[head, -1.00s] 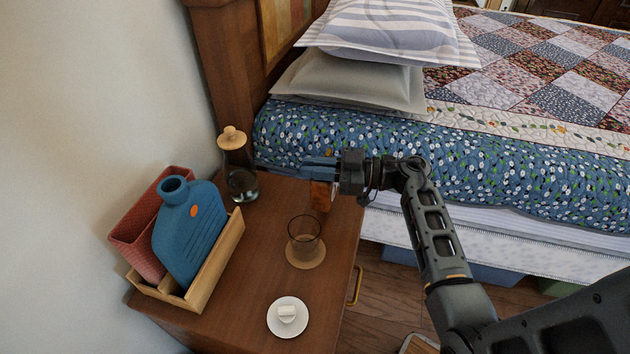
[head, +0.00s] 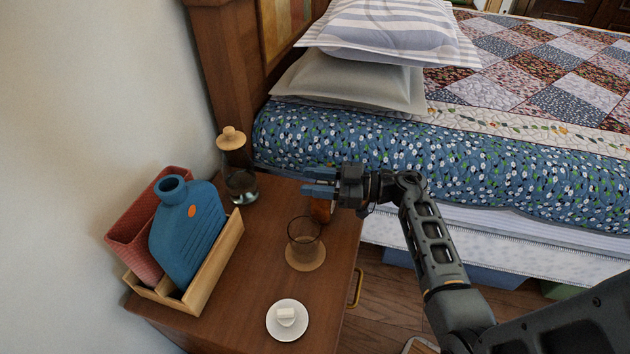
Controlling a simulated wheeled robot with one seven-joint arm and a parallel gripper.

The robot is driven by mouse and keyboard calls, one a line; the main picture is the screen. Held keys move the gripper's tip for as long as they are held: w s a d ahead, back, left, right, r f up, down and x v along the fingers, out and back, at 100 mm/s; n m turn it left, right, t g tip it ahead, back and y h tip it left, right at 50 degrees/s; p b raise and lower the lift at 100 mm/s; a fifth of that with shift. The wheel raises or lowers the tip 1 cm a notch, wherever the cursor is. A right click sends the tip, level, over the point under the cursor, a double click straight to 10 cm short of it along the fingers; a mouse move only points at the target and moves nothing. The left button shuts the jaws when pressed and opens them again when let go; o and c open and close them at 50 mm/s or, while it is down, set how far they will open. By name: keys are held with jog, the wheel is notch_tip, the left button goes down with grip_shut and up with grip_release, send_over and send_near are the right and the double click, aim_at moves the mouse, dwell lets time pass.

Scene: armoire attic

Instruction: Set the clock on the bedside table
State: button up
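A small orange-brown object (head: 320,210), which may be the clock, is at the right edge of the bedside table (head: 245,275), just below my gripper. Its upper part is hidden by the fingers and its face does not show. My gripper (head: 318,182) points left over the back right of the table, beside the bed. Its two blue-grey fingers look parted. I cannot tell whether they grip the object, or whether it touches the tabletop.
A glass (head: 304,238) on a round coaster stands in front of the gripper. A stoppered bottle (head: 238,175) stands at the back left. A white saucer (head: 273,325) lies in front.

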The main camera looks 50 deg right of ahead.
jog(key=shift+r, duration=0.1)
jog(key=v, duration=1.2)
jog(key=s+a+r+t+h, duration=0.1)
jog(key=a+r+t, duration=0.2)
jog(key=a, duration=0.6)
jog(key=s+a+r+t+h, duration=0.1)
jog(key=a+r+t+h, duration=0.15)
jog(key=a, duration=0.65)
jog(key=s+a+r+m+g+h, duration=0.2)
jog(key=s+a+m+g, duration=0.1)
jog(key=s, duration=0.6)
jog(key=s+a+r+m+g+h, duration=0.3)
jog(key=s+a, duration=0.3)
jog(key=s, duration=0.3)
jog(key=shift+r+m+p, duration=0.3)
jog(key=shift+m, duration=0.3)
jog(key=shift+a+g, duration=0.1)
jog(key=shift+g, duration=0.15)
notch_tip(320, 180, up, 7)
jog(key=p, duration=0.7)
